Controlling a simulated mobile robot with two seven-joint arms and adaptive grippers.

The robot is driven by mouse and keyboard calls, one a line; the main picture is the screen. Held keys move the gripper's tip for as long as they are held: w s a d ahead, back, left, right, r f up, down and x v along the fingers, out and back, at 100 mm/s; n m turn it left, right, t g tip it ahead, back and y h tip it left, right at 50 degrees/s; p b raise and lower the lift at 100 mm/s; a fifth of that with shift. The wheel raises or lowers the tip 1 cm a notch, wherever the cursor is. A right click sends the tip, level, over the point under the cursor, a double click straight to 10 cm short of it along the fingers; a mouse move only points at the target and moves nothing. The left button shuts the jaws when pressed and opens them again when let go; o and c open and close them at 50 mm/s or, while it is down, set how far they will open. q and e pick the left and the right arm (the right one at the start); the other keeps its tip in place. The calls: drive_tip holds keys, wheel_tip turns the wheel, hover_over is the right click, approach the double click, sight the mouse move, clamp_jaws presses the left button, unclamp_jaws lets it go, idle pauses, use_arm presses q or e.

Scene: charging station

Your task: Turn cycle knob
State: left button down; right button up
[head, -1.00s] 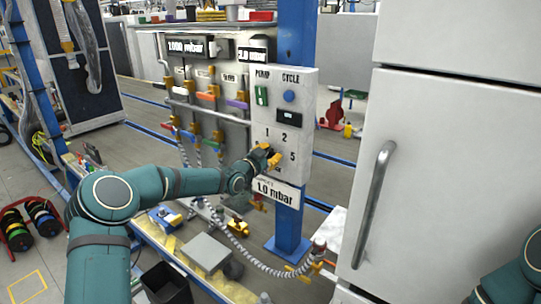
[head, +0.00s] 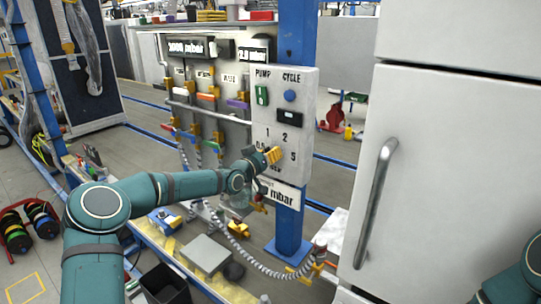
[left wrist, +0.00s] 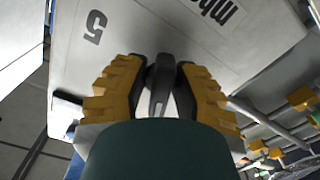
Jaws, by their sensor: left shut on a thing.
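The cycle knob is a dark grey knob (left wrist: 160,85) on the light control panel (head: 291,79), among the printed numbers 1, 2 and 5. My left gripper (head: 269,156) is at the lower part of the panel, over the knob. In the left wrist view its yellow fingers (left wrist: 160,92) stand on both sides of the knob, shut on it. In the head view the gripper hides the knob. The blue CYCLE button (head: 290,96) and the green PUMP switch (head: 262,95) are higher on the panel. My right gripper is not in view.
A blue post (head: 291,230) carries the panel. Valves and pipes (head: 207,97) are to its left. A large white cabinet with a grey handle (head: 374,200) stands close on the right. A ribbed hose (head: 250,258) runs low below.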

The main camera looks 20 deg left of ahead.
use_arm(q)
drive_tip(key=shift+r+n, duration=0.1)
drive_tip(key=shift+n, duration=0.5)
drive_tip(key=c, duration=1)
unclamp_jaws()
drive_tip(key=shift+w, duration=0.1)
drive_tip(key=v, duration=1.2)
